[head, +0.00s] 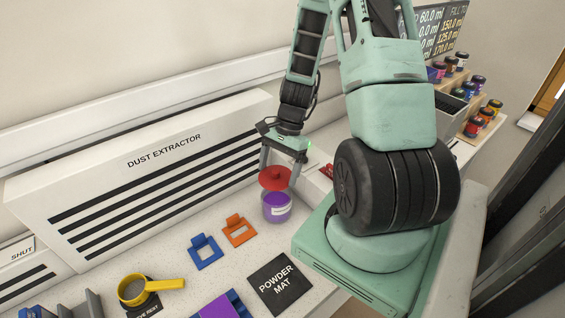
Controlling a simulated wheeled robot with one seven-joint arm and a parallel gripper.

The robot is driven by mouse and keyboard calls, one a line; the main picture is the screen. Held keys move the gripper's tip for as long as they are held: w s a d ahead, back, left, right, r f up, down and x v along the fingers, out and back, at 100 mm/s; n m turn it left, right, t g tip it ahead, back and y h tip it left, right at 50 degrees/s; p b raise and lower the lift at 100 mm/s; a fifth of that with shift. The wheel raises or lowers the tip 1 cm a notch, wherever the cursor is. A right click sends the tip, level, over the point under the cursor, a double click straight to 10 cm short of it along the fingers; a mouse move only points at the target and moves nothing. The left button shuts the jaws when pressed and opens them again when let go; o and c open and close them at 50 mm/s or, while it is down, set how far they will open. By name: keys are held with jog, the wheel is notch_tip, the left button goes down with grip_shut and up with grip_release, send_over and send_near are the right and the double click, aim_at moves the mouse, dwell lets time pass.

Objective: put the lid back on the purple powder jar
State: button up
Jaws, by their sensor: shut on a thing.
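The purple powder jar (277,209) stands upright on the speckled white bench in front of the dust extractor. It is clear, with purple powder inside and a pale label. My gripper (280,170) points down over the jar and is shut on a red lid (274,180).
The dust extractor (165,165) stands close behind the jar. Orange (239,237) and blue (205,262) stencil pieces, a black powder mat (280,284) and a yellow-handled sieve (165,284) lie nearer. Several lidded jars (472,126) stand on racks at the right.

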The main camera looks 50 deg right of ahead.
jog(key=shift+w+d, duration=0.25)
jog(key=shift+d, duration=0.1)
jog(key=shift+f+b, duration=2.7)
jog(key=shift+f, duration=0.4)
jog(key=shift+f, duration=0.15)
jog(key=o, duration=0.8)
jog(key=shift+o, duration=0.2)
jog(key=shift+r+p, duration=3.2)
jog(key=shift+r, duration=0.35)
